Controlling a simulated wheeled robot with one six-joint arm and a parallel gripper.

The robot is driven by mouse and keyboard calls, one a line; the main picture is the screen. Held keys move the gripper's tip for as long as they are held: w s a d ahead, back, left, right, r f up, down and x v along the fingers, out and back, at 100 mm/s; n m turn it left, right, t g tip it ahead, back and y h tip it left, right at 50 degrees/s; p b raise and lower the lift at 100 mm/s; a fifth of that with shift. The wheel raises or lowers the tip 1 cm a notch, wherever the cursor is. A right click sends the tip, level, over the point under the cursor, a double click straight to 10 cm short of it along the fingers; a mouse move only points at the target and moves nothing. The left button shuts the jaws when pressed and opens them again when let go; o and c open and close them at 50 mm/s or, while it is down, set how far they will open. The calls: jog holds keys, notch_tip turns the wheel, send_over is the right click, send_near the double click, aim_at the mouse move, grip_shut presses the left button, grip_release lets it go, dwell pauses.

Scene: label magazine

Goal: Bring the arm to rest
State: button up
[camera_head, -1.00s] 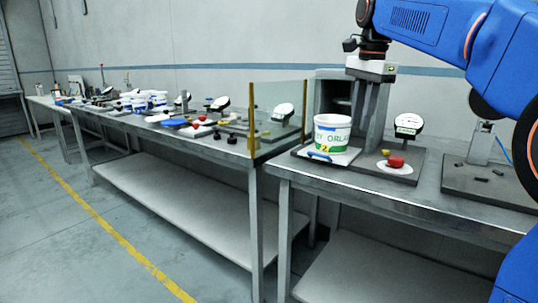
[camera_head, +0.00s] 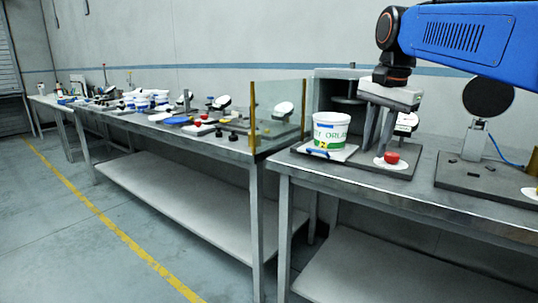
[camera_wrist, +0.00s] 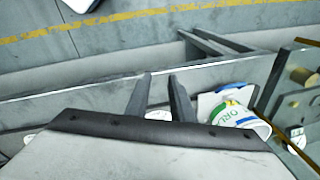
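My gripper (camera_head: 375,148) is above the right-hand bench in the head view, pointing down beside a white bucket. Its two grey fingers are apart with nothing between them. It also shows in the wrist view (camera_wrist: 160,78), open and empty. My blue arm reaches in from the upper right. The white bucket (camera_head: 330,130) with green lettering stands upright on a light plate, left of the fingers and apart from them. It also shows in the wrist view (camera_wrist: 240,115).
A red button (camera_head: 391,158) sits just below the fingers in the picture. A white dial (camera_head: 407,121) is partly hidden behind them. A dark disc on a stand (camera_head: 488,96) is at right. A glass panel (camera_head: 280,112) edges the left bench. The floor at left is clear.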

jog(key=s+d+f+n+t, duration=0.2)
jog(key=s+f+n, duration=0.8)
jog(key=s+f, duration=1.4)
notch_tip(320, 180, down, 4)
jog(key=shift+d+f+t, duration=0.1)
jog(key=shift+d+t, duration=0.3)
jog(key=shift+d, duration=0.2)
